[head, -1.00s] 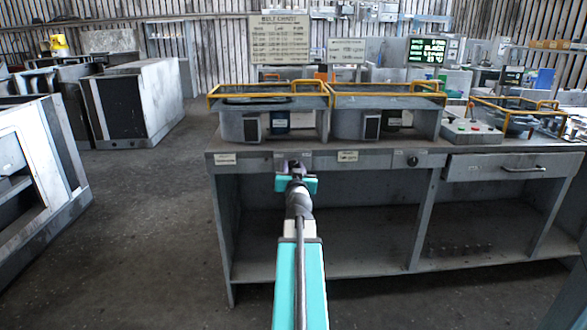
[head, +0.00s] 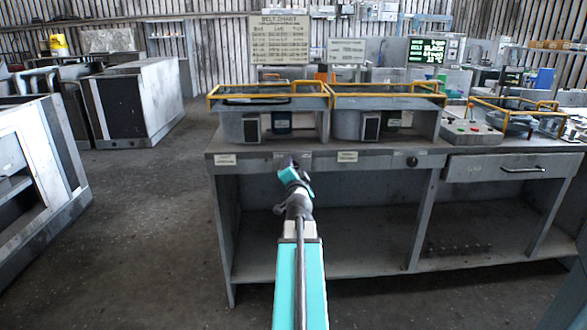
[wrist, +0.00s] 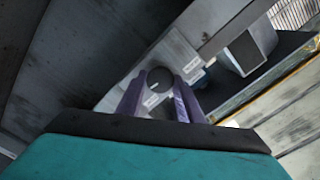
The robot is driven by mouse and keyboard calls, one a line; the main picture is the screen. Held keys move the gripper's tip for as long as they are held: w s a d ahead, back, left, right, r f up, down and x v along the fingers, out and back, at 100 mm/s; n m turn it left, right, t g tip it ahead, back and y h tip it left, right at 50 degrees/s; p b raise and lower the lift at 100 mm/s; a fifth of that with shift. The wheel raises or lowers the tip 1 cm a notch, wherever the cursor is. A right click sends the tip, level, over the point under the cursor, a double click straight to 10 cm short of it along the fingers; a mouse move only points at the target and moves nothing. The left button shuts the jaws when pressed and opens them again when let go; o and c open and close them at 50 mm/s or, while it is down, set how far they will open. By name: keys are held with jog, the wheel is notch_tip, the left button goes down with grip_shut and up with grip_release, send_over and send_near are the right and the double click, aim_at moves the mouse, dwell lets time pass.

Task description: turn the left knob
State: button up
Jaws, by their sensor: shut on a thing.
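My gripper (head: 293,165) is at the front panel of the grey bench (head: 380,160), left of its middle. In the wrist view, its two purple-grey fingers (wrist: 158,100) are shut on the left knob (wrist: 159,79), a dark round knob on the panel, one finger on each side. In the head view my gripper hides that knob. The right knob (head: 412,161) is dark and round and stands free on the same panel, further right.
Two blower housings (head: 236,127) with yellow rails stand on the bench top. A drawer with a handle (head: 522,169) is at the right. Below the panel is an open shelf (head: 340,250). Clear floor lies to the left.

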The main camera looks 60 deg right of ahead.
jog(key=shift+m, duration=0.8)
jog(key=o, duration=1.1)
jog(key=shift+c, duration=0.2)
jog(key=b+v, duration=0.5)
jog(key=b, duration=0.1)
jog(key=shift+s+a+f+b, duration=0.15)
jog(key=shift+s+a+b, duration=0.05)
jog(key=shift+a+b, duration=0.1)
jog(key=b, duration=0.5)
jog(key=shift+s+a, duration=0.15)
jog(key=shift+a, duration=0.25)
